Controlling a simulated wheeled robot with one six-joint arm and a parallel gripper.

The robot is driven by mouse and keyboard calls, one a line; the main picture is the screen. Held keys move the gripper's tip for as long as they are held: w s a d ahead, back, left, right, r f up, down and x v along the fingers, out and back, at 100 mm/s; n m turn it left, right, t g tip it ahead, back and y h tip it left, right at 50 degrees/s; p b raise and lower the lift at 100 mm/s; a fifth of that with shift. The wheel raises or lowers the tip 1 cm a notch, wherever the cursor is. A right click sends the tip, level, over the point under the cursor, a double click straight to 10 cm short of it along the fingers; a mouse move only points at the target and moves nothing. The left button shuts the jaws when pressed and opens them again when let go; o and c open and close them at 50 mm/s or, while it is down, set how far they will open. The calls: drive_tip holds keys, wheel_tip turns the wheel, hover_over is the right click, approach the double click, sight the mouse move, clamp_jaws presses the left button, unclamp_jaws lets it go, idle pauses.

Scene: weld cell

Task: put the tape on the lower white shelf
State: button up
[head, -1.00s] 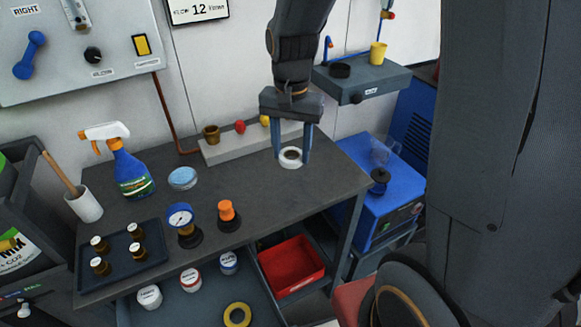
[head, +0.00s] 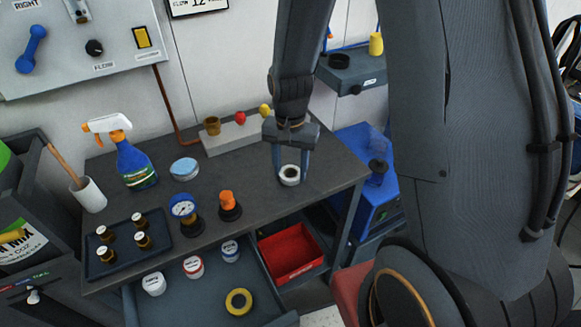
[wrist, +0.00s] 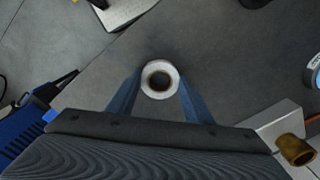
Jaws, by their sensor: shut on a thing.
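The white tape roll (head: 289,175) is between the fingers of my gripper (head: 290,172), over the right part of the dark bench top; I cannot tell whether it touches the surface. In the wrist view the tape (wrist: 160,66) shows as a ring with a dark centre, and my gripper (wrist: 160,82) is shut on it. A low, pale shelf-like ledge (head: 222,146) stands along the back of the bench, left of my gripper. It carries a brass cup (head: 212,126), a red item (head: 241,118) and a yellow item (head: 264,110). I cannot tell whether this ledge is the lower white shelf.
A spray bottle (head: 135,165), a gauge (head: 183,207) and an orange-capped item (head: 228,202) stand left on the bench. Below are a red bin (head: 291,255) and a yellow roll (head: 238,301). A grey wall shelf (head: 352,80) is at the upper right.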

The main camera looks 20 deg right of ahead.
drive_tip(key=shift+f, duration=0.1)
drive_tip(key=o, duration=1.1)
